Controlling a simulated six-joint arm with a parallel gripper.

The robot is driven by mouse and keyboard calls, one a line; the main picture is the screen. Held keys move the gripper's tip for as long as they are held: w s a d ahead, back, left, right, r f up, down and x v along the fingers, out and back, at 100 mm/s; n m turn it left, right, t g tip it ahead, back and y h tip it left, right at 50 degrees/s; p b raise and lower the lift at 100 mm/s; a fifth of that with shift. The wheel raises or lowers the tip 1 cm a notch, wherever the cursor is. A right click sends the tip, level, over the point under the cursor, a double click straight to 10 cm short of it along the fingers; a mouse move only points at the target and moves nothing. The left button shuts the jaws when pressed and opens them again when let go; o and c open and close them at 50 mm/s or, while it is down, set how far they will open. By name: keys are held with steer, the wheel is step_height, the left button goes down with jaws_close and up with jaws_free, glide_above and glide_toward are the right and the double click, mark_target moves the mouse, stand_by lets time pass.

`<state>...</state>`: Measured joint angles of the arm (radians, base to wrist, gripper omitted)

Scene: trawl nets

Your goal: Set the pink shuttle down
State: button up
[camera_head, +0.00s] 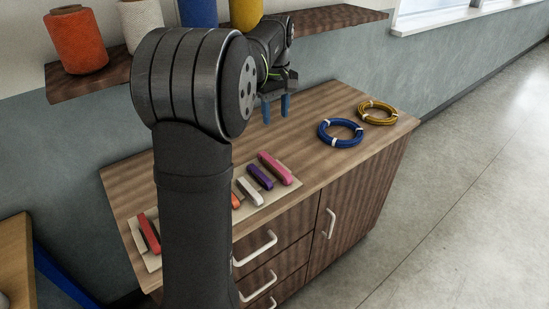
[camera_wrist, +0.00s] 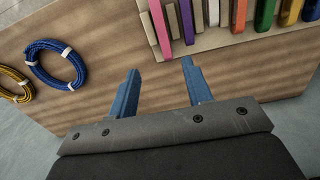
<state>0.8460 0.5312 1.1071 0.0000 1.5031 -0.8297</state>
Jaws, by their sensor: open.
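The pink shuttle (camera_head: 275,168) lies on the beige tray (camera_head: 256,209) on the cabinet top, at the right end of a row of shuttles. In the wrist view the pink shuttle (camera_wrist: 160,28) lies at the left end of the row, beyond the fingertips. My gripper (camera_head: 275,108) is open and empty, raised above the cabinet top, behind the tray in the head view. Its two blue fingers (camera_wrist: 160,78) stand apart in the wrist view, with bare wood between them. My arm hides the middle of the tray in the head view.
A purple shuttle (camera_head: 260,177), a white one (camera_head: 249,191) and a red one (camera_head: 149,234) lie on the tray. A blue coil (camera_head: 340,133) and a yellow coil (camera_head: 377,113) lie to the right. Twine spools, one orange (camera_head: 77,42), stand on the wall shelf (camera_head: 104,80). Wood between tray and coils is clear.

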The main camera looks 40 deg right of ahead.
steer(key=m+t+y, duration=0.2)
steer(key=m, duration=0.3)
glide_above(279, 167)
steer(key=s, duration=0.2)
step_height(279, 167, down, 5)
steer(key=s+f+m+t+h, duration=0.1)
steer(key=s+f+m+t, duration=0.45)
steer(key=m, duration=1.05)
steer(key=s+f+m+t+h, duration=0.15)
steer(key=s+m+t, duration=0.55)
steer(key=m, duration=0.8)
steer(key=shift+g, duration=0.45)
steer(key=x, duration=0.7)
steer(key=f+x, duration=0.1)
steer(key=x, duration=0.3)
steer(key=shift+w+d+f, duration=0.1)
steer(key=x, duration=0.4)
steer(key=shift+a, duration=0.4)
steer(key=shift+w+f, duration=0.25)
steer(key=shift+w, duration=0.35)
jaws_close()
